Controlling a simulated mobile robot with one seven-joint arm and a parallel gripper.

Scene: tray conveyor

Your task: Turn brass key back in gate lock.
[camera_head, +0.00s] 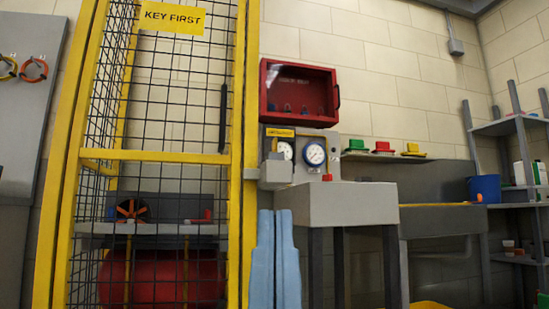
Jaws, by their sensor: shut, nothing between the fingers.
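A yellow-framed mesh gate (165,155) fills the left of the head view, with a yellow "KEY FIRST" sign (172,18) at its top. A grey box (275,172) with a yellow label (280,132) sits beside the right gate post (243,130). It may be the gate lock, but I cannot tell. I cannot make out the brass key. My gripper is not visible in this view.
Two gauges (314,154) sit above a grey bench block (335,203). A red cabinet (299,93) hangs above. A blue bucket (484,188) stands by the right shelves. Red machinery (160,280) is behind the mesh.

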